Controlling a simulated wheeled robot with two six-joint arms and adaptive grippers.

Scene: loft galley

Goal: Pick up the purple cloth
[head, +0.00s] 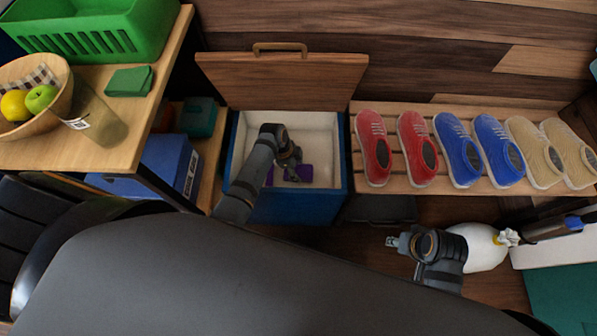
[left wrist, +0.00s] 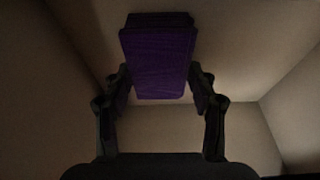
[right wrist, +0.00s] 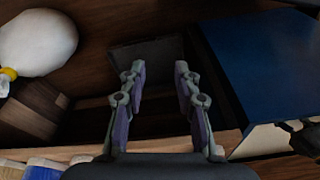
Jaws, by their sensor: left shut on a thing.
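The purple cloth (head: 304,173) is inside the open blue box with a pale inside (head: 335,150). In the left wrist view the cloth (left wrist: 158,62) is a folded purple block between the fingers. My left gripper (head: 290,165) reaches down into the box and is shut on the cloth; it also shows in the left wrist view (left wrist: 160,88). The arm hides part of the cloth in the head view. My right gripper (right wrist: 158,75) is open and empty, low in front of the shoe rack (head: 440,190); it also shows in the head view (head: 392,241).
The box's wooden lid (head: 280,80) stands raised behind it. Red, blue and cream shoes line the rack to the right. A white tied bag (head: 485,248) lies by my right gripper. A table with a fruit bowl (head: 45,115) and green basket (head: 95,30) stands left.

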